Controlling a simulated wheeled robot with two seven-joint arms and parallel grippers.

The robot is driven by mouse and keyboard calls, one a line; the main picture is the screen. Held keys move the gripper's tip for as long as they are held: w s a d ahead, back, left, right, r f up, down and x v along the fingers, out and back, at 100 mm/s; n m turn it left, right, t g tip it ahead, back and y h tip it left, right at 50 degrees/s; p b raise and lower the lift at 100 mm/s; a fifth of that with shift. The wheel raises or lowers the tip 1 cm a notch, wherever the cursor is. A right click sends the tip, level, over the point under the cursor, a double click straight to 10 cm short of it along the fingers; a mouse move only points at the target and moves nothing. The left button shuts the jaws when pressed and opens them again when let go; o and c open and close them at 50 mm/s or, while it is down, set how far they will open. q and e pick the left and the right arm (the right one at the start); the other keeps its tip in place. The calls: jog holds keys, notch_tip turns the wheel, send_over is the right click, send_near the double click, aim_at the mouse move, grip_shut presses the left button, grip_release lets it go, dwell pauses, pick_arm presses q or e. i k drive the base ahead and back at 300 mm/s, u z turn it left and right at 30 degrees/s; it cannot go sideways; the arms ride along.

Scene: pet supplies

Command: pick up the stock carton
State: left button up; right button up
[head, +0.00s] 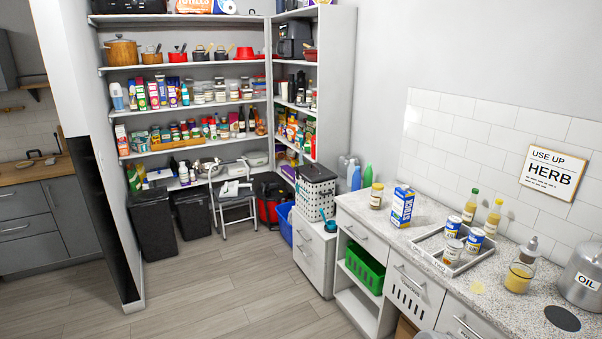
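The stock carton (402,206) is a blue and white box with "STOCK" lettering. It stands upright on the speckled counter (425,235) at the right, near the counter's far end. Neither of my grippers can be made out in the head view. Nothing is touching the carton.
A jar (376,196) stands just left of the carton. A grey tray (437,262) with several cans is to its right, nearer me. Two bottles stand behind the tray. The wooden floor (215,295) is open at left.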

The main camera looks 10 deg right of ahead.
aim_at(404, 201)
jog(key=z, duration=0.45)
jog(key=i, duration=2.35)
jog(key=z, duration=0.55)
